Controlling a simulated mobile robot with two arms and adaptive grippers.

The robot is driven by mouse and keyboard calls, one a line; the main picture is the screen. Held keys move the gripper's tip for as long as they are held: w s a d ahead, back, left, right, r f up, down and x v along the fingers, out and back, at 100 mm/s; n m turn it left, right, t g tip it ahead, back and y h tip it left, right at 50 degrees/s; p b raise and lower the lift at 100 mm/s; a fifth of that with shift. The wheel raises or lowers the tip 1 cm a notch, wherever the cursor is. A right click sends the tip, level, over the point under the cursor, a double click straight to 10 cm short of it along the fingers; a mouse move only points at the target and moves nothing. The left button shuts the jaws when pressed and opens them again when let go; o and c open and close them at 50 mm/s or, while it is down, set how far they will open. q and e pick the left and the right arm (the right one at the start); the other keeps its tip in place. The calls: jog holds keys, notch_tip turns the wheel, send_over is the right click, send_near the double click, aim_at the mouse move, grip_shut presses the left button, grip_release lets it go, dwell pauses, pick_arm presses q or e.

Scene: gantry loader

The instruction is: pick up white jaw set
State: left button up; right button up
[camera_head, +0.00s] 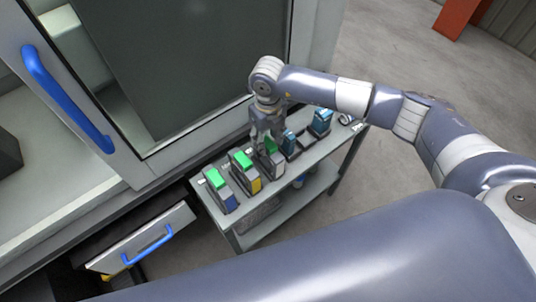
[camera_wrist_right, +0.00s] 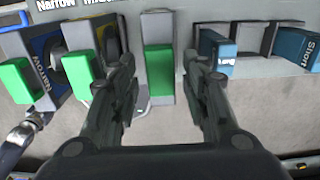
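The white jaw set (camera_head: 274,167) stands in the middle of a row on the grey cart, with a green top block and a pale body. My right gripper (camera_head: 268,135) points down over it and hides part of it in the head view. In the right wrist view, the fingers of my right gripper (camera_wrist_right: 163,72) are open. The green block (camera_wrist_right: 159,70) of this set lies between them, with a gap showing on each side. Its pale body (camera_wrist_right: 158,24) shows behind the block. My left gripper is not in view.
Two green-topped jaw sets, one with blue (camera_head: 221,189) and one with yellow (camera_head: 245,171), stand to the left. Blue-topped sets (camera_head: 320,121) stand to the right. The cart (camera_head: 237,214) is beside a machine with a blue door handle (camera_head: 66,100) and an open drawer (camera_head: 145,240).

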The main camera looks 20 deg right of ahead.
grip_shut()
jog(key=shift+w+r, duration=0.1)
jog(key=shift+r, duration=0.15)
notch_tip(320, 180, up, 15)
jog(key=shift+f+b, duration=0.15)
jog(key=shift+b, duration=0.25)
dwell(0.5)
jog(key=shift+f, duration=0.1)
